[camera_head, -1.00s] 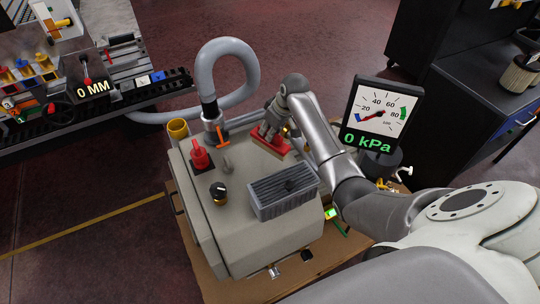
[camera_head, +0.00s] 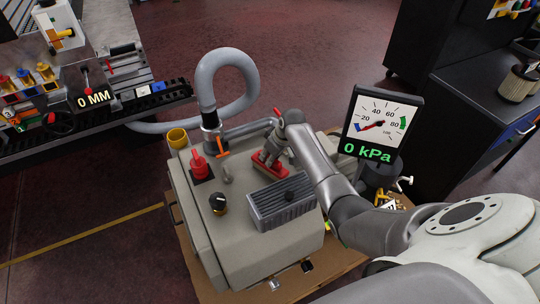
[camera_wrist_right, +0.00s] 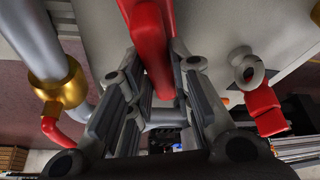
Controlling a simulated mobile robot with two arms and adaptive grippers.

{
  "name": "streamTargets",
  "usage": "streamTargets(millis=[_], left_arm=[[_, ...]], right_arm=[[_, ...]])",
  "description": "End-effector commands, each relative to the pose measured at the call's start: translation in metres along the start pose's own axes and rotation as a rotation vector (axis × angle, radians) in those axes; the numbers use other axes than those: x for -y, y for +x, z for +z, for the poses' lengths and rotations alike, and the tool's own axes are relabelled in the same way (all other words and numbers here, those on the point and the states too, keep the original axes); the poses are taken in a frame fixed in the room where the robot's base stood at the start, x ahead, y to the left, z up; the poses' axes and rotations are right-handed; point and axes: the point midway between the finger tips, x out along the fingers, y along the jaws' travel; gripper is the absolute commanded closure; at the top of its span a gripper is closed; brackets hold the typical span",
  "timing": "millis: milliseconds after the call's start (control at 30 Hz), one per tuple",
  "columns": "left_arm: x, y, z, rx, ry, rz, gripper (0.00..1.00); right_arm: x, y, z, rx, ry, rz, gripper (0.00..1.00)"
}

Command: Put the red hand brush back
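The red hand brush (camera_head: 266,164) is at the rear of the grey machine's top in the head view. My right gripper (camera_head: 273,153) points down at it from above, with its fingers around the red part. In the right wrist view the red handle (camera_wrist_right: 152,48) runs down between the two fingers (camera_wrist_right: 160,98), which look closed on it. The brush's underside is hidden, so I cannot tell whether it touches the machine top. My left gripper is not in view.
A grey hose (camera_head: 205,85) rises behind. A gauge (camera_head: 378,125) reading 0 kPa stands to the right.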

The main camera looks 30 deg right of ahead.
Motion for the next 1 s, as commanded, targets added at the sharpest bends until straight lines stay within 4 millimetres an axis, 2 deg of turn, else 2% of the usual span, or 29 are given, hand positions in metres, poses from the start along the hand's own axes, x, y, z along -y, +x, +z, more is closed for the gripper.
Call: streamTargets(millis=[33,133,400,567,767,1000], left_arm=[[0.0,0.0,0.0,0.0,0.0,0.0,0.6],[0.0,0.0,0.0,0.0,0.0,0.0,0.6],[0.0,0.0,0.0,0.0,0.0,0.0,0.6],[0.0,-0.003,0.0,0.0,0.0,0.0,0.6],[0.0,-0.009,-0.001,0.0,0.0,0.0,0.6],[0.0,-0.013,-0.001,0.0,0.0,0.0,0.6]], right_arm=[[0.0,0.0,0.0,0.0,0.0,0.0,0.7],[0.0,0.0,0.0,0.0,0.0,0.0,0.59],[0.0,-0.001,0.0,0.0,0.0,0.0,0.59],[-0.001,-0.009,-0.002,-0.002,-0.001,0.002,0.59],[-0.001,-0.039,-0.002,-0.001,-0.002,0.004,0.59],[-0.001,-0.086,-0.002,-0.002,-0.002,0.004,0.59]])
